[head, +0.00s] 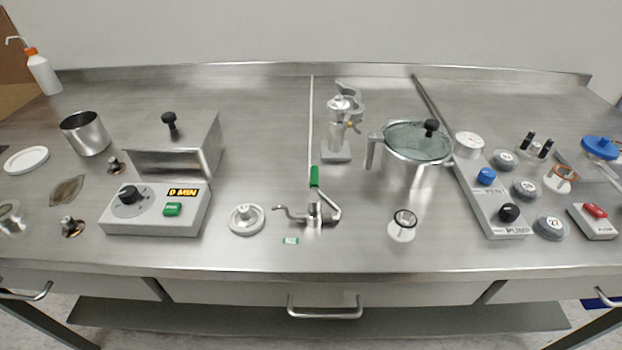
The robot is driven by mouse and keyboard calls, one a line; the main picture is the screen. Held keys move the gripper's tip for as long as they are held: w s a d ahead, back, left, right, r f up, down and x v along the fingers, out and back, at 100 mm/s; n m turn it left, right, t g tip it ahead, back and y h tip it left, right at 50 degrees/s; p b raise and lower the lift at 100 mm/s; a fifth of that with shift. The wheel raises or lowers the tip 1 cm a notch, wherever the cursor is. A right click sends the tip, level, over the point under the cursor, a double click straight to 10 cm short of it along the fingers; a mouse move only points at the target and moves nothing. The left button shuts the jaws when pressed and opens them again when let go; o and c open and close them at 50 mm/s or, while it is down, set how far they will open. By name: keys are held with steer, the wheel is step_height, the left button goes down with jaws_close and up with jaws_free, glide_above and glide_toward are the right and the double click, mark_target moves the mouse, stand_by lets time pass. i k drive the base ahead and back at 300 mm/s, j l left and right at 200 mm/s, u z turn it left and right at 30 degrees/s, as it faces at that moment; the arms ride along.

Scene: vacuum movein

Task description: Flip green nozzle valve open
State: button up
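The valve (318,212) stands near the front middle of the steel bench. A short curved nozzle (291,211) points left from it. Its bent metal lever rises on the right and ends in a green handle grip (314,177), which points up and away toward the back of the bench. My gripper is not in view.
A white disc with a knob (247,218) is left of the valve and a small ring stand (402,225) right. Behind are a metal device (340,125) and a lidded pot (414,150). A control box (155,205) stands left, a knob panel (492,200) right.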

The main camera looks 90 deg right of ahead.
mark_target(314, 200)
steer(key=i+z, duration=0.1)
steer(key=i, duration=0.4)
steer(key=z, duration=1.6)
